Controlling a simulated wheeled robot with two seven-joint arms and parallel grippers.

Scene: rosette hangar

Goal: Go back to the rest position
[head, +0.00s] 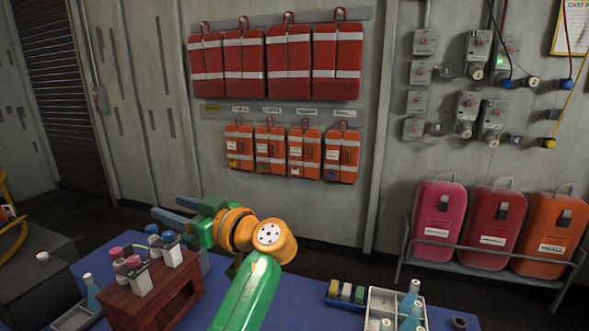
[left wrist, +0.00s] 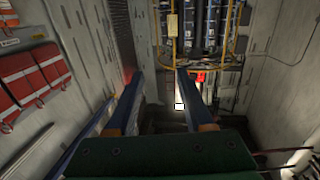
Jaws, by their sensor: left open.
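My left gripper (head: 170,209) shows in the head view above the blue table, its two blue fingers pointing left. The orange wrist and green arm reach it from the bottom of the picture. In the left wrist view the gripper (left wrist: 158,88) has its blue fingers spread apart, with nothing between them. It is open and empty. In the head view it appears close above the small bottles on the brown rack (head: 155,292), but the gap is hard to judge. My right gripper is in neither view.
The blue table (head: 320,300) carries a white divided box (head: 380,302) with bottles at the right. A dark bench (head: 38,285) stands at the left. Red bags (head: 290,55) and orange bags (head: 270,148) hang on the wall. Three cases (head: 495,228) stand on a rack at the right.

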